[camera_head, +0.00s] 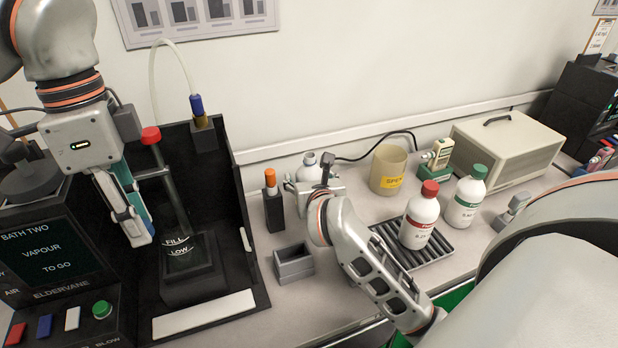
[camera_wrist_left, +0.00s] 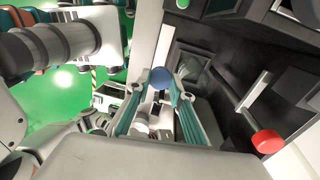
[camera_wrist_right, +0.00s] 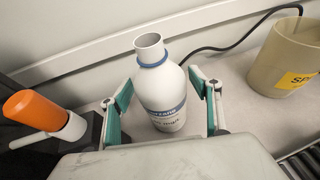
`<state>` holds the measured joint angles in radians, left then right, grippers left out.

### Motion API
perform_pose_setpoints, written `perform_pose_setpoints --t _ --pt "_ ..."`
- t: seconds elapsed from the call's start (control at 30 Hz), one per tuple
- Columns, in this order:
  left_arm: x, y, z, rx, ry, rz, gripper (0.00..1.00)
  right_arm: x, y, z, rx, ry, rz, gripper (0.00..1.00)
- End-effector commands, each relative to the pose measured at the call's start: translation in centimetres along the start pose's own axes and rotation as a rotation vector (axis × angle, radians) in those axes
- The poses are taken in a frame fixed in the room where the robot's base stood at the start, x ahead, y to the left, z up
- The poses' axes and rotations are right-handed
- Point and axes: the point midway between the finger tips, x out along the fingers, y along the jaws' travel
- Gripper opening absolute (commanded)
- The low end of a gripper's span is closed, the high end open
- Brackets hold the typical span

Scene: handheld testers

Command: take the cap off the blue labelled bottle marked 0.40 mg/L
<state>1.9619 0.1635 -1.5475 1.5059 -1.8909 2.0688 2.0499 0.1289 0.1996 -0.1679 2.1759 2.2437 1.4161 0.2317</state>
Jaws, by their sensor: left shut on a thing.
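The blue-labelled white bottle (camera_head: 309,168) stands upright at the back of the bench. In the right wrist view the bottle (camera_wrist_right: 162,88) has a bare, open neck with a blue ring below it; its concentration mark is not readable. My right gripper (camera_wrist_right: 162,80) has a finger on each side of the bottle, with a narrow gap showing beside it, so it looks open. My left gripper (camera_head: 143,238) is well to the left, in front of the dark stand. It is shut on a blue cap (camera_wrist_left: 161,77), held between the fingertips in the left wrist view.
A red-capped bottle (camera_head: 421,216) stands on a ribbed rack (camera_head: 437,248), with a green-capped bottle (camera_head: 465,197) beside it. A beige beaker (camera_head: 388,170), an orange-topped holder (camera_head: 272,200) and a small grey box (camera_head: 293,264) are near my right gripper. The dark stand (camera_head: 245,130) is beside my left gripper.

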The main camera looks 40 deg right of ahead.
Motion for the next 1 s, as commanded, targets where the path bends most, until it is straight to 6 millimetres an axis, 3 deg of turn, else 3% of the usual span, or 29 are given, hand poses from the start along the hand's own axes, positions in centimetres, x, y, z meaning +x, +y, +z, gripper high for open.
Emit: perform_pose_setpoints --t 0.37,0.8,1.0 --pt "-0.6 0.1 0.0 0.000 -0.001 -0.007 0.00 -0.9 0.1 0.3 0.001 -0.001 0.001 0.62" --pt "-2.7 0.6 -0.1 0.000 -0.005 -0.028 0.00 -9.3 0.1 0.4 0.002 0.000 0.002 0.62" --pt "-3.0 0.6 -0.1 0.000 -0.006 -0.031 0.00 -11.6 0.0 0.3 0.000 0.000 0.001 0.62"
